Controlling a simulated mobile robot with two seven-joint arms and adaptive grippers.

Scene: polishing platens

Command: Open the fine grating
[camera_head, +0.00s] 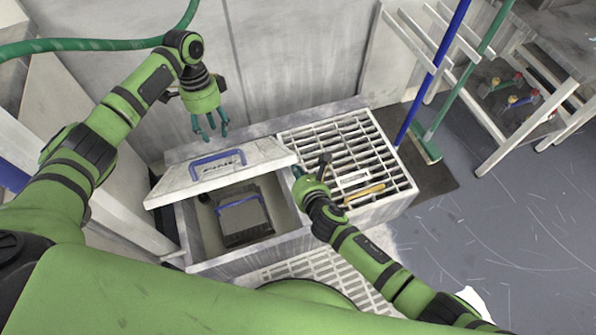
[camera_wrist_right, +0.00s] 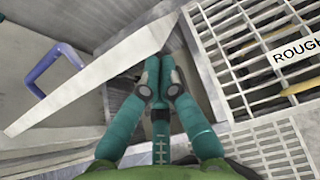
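The fine grating is a pale lid (camera_head: 245,164) with a blue handle and dark lettering, over the left basin (camera_head: 190,235). It is tilted, its front edge raised, and the basin's inside shows below it. In the right wrist view the lid (camera_wrist_right: 100,75) is seen nearly edge-on, its blue handle at left. My right gripper (camera_head: 297,172) is at the lid's right front corner. In the wrist view its teal fingers (camera_wrist_right: 152,72) are close together beside the lid's edge; whether they grip it is unclear. My left gripper (camera_head: 210,126) is open and empty, above and behind the lid.
A dark box (camera_head: 243,222) with a blue handle sits inside the basin. A slatted grating (camera_head: 340,140), labelled ROUGH in the wrist view (camera_wrist_right: 297,48), adjoins on the right, with a yellow-handled tool (camera_head: 364,192) on it. Blue and green poles stand right. The back wall is close behind.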

